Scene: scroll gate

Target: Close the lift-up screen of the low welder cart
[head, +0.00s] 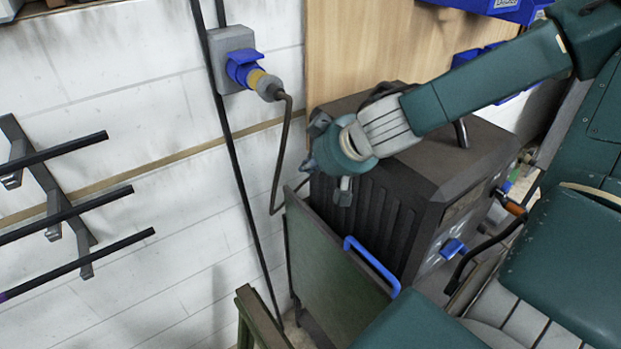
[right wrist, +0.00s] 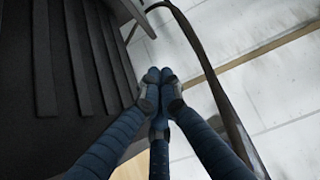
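The green panel (head: 335,262), which looks like the lift-up screen, stands steeply beside the welder's ribbed side. A blue bar handle (head: 372,265) is along its right part. Its lower part is cut off or hidden. The dark box-shaped welder (head: 440,165) stands behind it; its ribbed side also shows in the right wrist view (right wrist: 55,55). My right gripper (head: 308,165) is at the welder's upper left corner, above the panel and apart from the handle. In the right wrist view its fingers (right wrist: 158,75) meet with nothing visible between them. My left gripper is out of view.
A grey wall socket with a blue and yellow plug (head: 255,75) feeds a dark cable (head: 280,150) hanging close by my right gripper; it also shows in the right wrist view (right wrist: 205,65). A rack with dark bars (head: 60,215) is on the left. White wall lies between.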

